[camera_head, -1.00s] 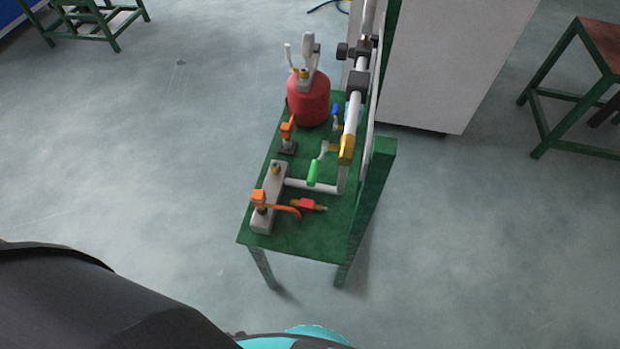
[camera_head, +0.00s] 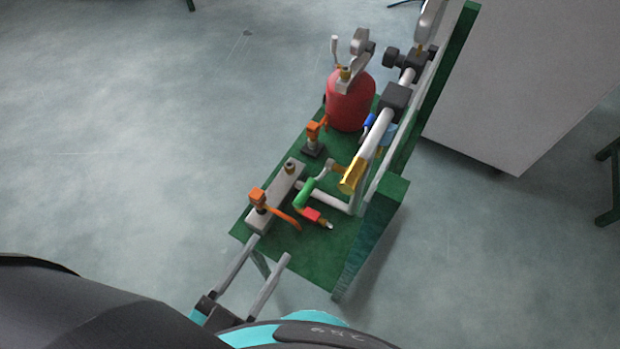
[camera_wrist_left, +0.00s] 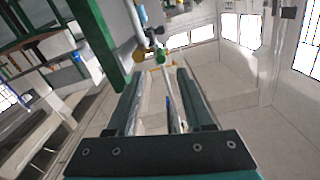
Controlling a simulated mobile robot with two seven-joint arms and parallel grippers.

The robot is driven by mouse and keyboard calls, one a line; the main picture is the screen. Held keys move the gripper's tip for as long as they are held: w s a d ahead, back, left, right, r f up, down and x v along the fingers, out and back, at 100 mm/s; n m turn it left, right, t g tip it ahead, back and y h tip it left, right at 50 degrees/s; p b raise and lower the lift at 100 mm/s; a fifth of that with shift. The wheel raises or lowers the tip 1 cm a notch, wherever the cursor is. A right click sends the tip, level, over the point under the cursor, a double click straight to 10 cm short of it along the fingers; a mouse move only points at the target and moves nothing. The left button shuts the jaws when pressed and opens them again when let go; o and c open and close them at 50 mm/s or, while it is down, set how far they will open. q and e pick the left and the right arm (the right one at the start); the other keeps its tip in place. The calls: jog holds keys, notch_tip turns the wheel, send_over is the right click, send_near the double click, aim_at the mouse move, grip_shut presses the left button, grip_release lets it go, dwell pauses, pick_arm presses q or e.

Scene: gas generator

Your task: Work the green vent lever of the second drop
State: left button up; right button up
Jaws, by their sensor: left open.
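The green vent lever (camera_head: 303,193) sits on a pipe fitting above the green bench (camera_head: 333,262), left of and below a yellow fitting (camera_head: 352,176). In the left wrist view a small green part (camera_wrist_left: 162,54), likely this lever, shows beyond the fingertips. My left gripper (camera_head: 272,248) is open and empty, its two grey fingers at the near left edge of the bench. It is apart from the green lever. In the left wrist view the open fingers (camera_wrist_left: 160,72) point towards the pipework. My right gripper is out of view.
Near the lever are a grey block with an orange lever (camera_head: 281,214) and a red fitting (camera_head: 310,214). A red cylinder (camera_head: 349,101) stands at the bench's far end. A white pipe (camera_head: 373,146) runs above the bench's right side. Left of the bench the floor is clear.

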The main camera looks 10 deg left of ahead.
aim_at(310, 182)
pick_arm(q)
jog(key=x, duration=1.5)
jog(key=shift+w+r+b, duration=0.15)
jog(key=shift+r+b, duration=0.15)
jog(key=shift+b, duration=0.1)
jog(key=shift+c, duration=0.4)
grip_shut()
dwell(0.4)
